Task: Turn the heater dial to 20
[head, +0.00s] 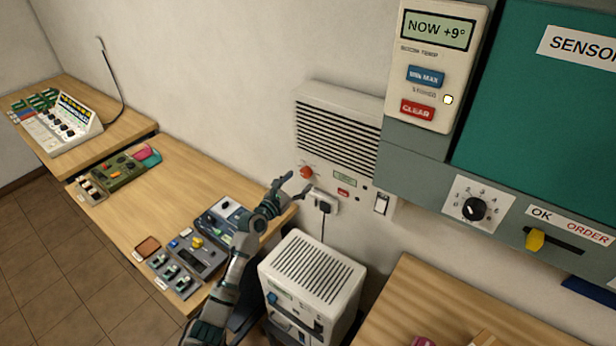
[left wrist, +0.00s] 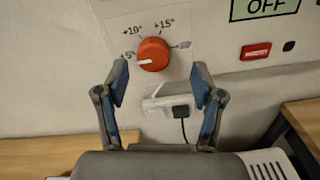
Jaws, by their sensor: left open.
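The heater (head: 336,140) is a pale wall unit with a dark grille. Its dial is a round orange-red knob at the heater's lower left (head: 306,172), seen close up in the left wrist view (left wrist: 153,54). The dial's white pointer mark faces left, just below +5°. Marks for +10° and +15° are above it; a small mark to its right is unreadable. My left gripper (head: 297,184) is open and empty, just in front of and below the dial. In the left wrist view its fingertips (left wrist: 160,76) are apart, and the dial appears between and above them.
The heater display (left wrist: 265,8) reads OFF, with a red button (left wrist: 255,51) below it. A socket with a black plug (head: 323,206) sits under the dial. A white vented box (head: 312,268) stands below. A room panel (head: 436,65) reads NOW +9°.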

